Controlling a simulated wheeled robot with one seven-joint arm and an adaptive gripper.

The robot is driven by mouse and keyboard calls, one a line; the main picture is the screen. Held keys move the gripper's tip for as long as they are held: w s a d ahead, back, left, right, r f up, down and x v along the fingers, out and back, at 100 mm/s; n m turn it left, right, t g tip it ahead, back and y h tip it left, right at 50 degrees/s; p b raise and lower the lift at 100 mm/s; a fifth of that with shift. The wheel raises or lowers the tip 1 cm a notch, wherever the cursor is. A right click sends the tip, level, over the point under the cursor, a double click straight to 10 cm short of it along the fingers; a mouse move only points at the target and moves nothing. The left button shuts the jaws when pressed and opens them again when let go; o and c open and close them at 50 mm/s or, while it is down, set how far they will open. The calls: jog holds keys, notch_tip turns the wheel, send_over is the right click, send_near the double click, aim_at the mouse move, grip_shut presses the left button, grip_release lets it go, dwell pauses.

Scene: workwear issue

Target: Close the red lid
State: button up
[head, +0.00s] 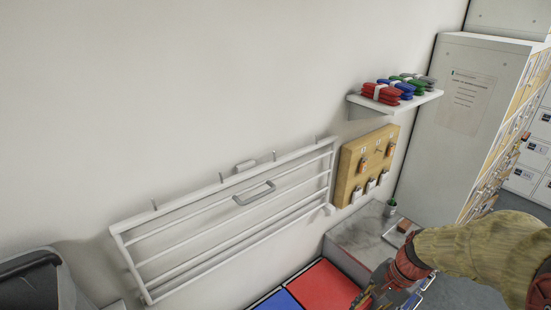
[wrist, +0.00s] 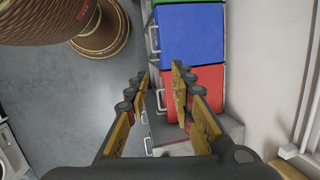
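The red lid (head: 325,286) lies beside the blue lid (head: 282,301) at the bottom of the head view. In the wrist view the red lid (wrist: 209,90) is below the blue lid (wrist: 190,34), partly hidden by my right finger. A light handle shows at its left edge. The lid looks roughly level with the blue one; I cannot tell whether it is fully down. My gripper (wrist: 159,73) is open and empty, its fingers apart over the red lid's left edge. In the head view my gripper (head: 374,292) is at the lid's right side, partly cut off.
A white wall rack (head: 230,222) hangs behind the lids. A grey counter (head: 363,240) adjoins the red lid. A shelf (head: 398,103) with folded cloths, a wooden peg board (head: 352,170) and a locker (head: 463,130) are beyond.

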jog(key=s+a+n+t+h+b, duration=0.3)
jog(key=s+n+b, duration=0.7)
jog(key=b, duration=0.7)
jog(key=shift+s+a+f+n+t, duration=0.3)
jog(key=shift+s+a+f+t, duration=0.15)
jog(key=shift+s+t, duration=0.45)
jog(key=shift+s+a+f+b, duration=0.1)
jog(key=shift+a+f+b, duration=0.2)
jog(key=shift+b, duration=0.5)
jog(key=shift+c, duration=0.2)
jog(key=shift+a+r, duration=0.1)
jog(key=shift+a, duration=0.05)
jog(key=c, duration=0.4)
